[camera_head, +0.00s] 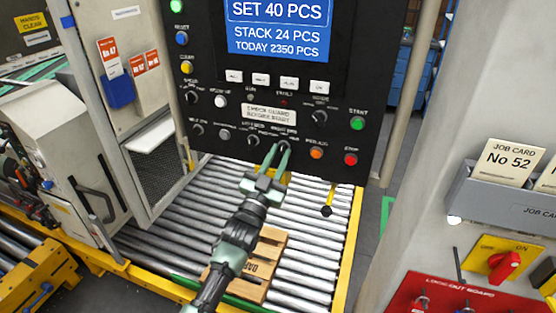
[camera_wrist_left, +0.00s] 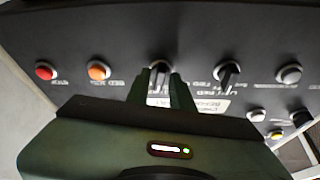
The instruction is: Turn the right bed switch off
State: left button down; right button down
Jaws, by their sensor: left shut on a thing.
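The right bed switch (camera_wrist_left: 160,69) is a dark rotary knob on the lower row of the black control panel (camera_head: 330,172). My left gripper (camera_head: 277,153) reaches up to it, with its green fingers on either side of the knob, shut on it. In the left wrist view the gripper (camera_wrist_left: 161,84) also closes around the knob, which shows above the fingertips. In the head view the fingers largely hide the knob, and its exact angle is hard to tell. The left bed switch (camera_head: 253,141) is a similar knob just to the left. My right gripper is not in view.
Right of the switch are an orange button (camera_head: 316,153), a red stop button (camera_head: 351,159) and a green start button (camera_head: 357,123). A screen (camera_head: 279,28) is above.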

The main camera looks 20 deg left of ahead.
pick_arm(q)
jog(key=shift+d+n+y, duration=0.1)
jog(key=shift+n+y, duration=0.9)
jog(key=shift+n, duration=0.6)
jog(key=c, duration=1.5)
grip_release()
jog(key=b+v, duration=0.2)
jog(key=v, duration=0.5)
jog(key=shift+s+f, duration=0.25)
jog(key=shift+s, duration=0.1)
